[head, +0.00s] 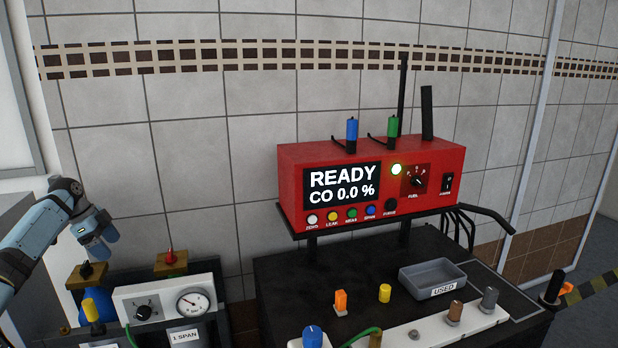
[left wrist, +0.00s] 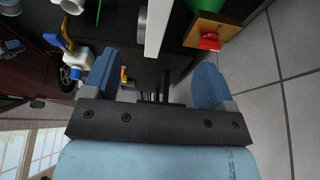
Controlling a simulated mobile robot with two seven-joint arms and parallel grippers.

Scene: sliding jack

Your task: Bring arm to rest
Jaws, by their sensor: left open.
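My left gripper (head: 98,242) is at the left edge of the head view, at the end of my blue-grey arm. It appears above the bottle rack with the gauge panel. In the left wrist view its two blue fingers (left wrist: 155,78) stand wide apart with nothing held between them. Beyond them are dark surfaces and parts of the rack. My right gripper is in neither view.
A red analyser (head: 290,190) reading READY, CO 0.0 %, stands above a black cart top (head: 290,275). A grey tray (head: 432,280) marked USED and several coloured fittings are on the cart. A gauge panel (head: 165,303) and valves (head: 170,262) sit below my left gripper.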

